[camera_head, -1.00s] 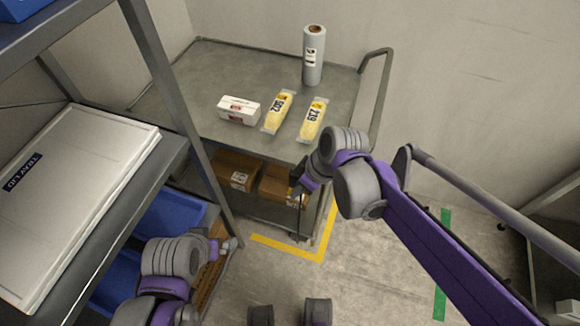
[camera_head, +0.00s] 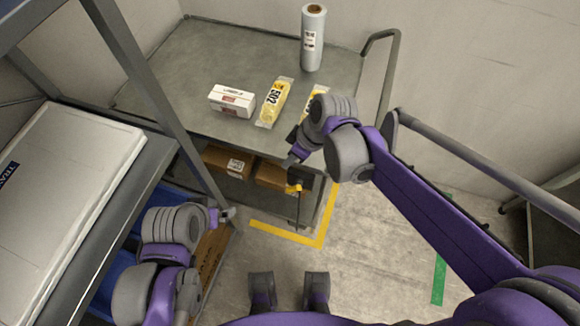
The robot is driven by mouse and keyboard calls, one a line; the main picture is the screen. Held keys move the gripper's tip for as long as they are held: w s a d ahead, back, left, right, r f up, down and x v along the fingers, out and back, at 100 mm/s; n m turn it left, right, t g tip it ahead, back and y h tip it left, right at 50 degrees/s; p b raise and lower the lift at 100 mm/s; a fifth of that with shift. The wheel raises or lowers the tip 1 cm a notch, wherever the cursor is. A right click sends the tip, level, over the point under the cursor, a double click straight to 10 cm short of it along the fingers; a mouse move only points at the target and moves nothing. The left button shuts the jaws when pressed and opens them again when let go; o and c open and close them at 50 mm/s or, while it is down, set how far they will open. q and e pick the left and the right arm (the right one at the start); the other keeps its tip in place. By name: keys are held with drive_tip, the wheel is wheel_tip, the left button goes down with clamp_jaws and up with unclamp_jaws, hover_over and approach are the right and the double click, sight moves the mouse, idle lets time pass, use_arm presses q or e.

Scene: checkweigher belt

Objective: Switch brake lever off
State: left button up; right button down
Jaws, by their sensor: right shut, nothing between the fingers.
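A small yellow-orange lever (camera_head: 293,188) sits low at the right front corner of the grey cart (camera_head: 190,75), beside a dark bracket (camera_head: 308,178). I take it to be the brake lever; its exact position is too small to tell. My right gripper (camera_head: 290,162) is shut and empty just above the lever, in front of the cart's front edge. Any contact with the lever cannot be made out. My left gripper (camera_head: 223,215) is low at the left, near the shelf post and away from the lever; its fingers are too small to read.
On the cart top are a grey roll (camera_head: 313,40), a white box (camera_head: 231,101) and yellow packs (camera_head: 274,102). Cardboard boxes (camera_head: 228,162) sit on its lower shelf. A shelf with a white lidded tray (camera_head: 65,190) stands left.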

sight(294, 187)
drive_tip(key=shift+s+a+f+b, duration=0.1)
drive_tip(key=shift+s+f+b, duration=0.1)
drive_tip(key=shift+f, duration=1.5)
drive_tip(key=shift+s+f+b, duration=0.15)
drive_tip(key=shift+f+b, duration=0.1)
drive_tip(key=shift+f, duration=1.5)
drive_tip(key=shift+s+a+f+b, duration=0.1)
drive_tip(key=shift+s+f+b, duration=0.1)
drive_tip(key=shift+f, duration=1.5)
drive_tip(key=shift+f+g+h, duration=0.25)
drive_tip(key=shift+g+h, duration=0.05)
drive_tip(key=shift+h, duration=0.7)
drive_tip(key=shift+a, duration=0.1)
drive_tip(key=shift+f+g+h+b, duration=0.3)
drive_tip(key=shift+h+b, duration=0.3)
drive_tip(key=shift+h, duration=0.3)
drive_tip(key=shift+f+g+h+b, duration=0.25)
drive_tip(key=shift+h+b, duration=0.15)
drive_tip(key=shift+h, duration=0.35)
drive_tip(key=shift+f+g+h+b, duration=0.1)
drive_tip(key=shift+g+h+b, duration=0.2)
drive_tip(key=shift+h, duration=0.45)
drive_tip(key=shift+f+b, duration=0.15)
drive_tip(key=shift+b, duration=0.15)
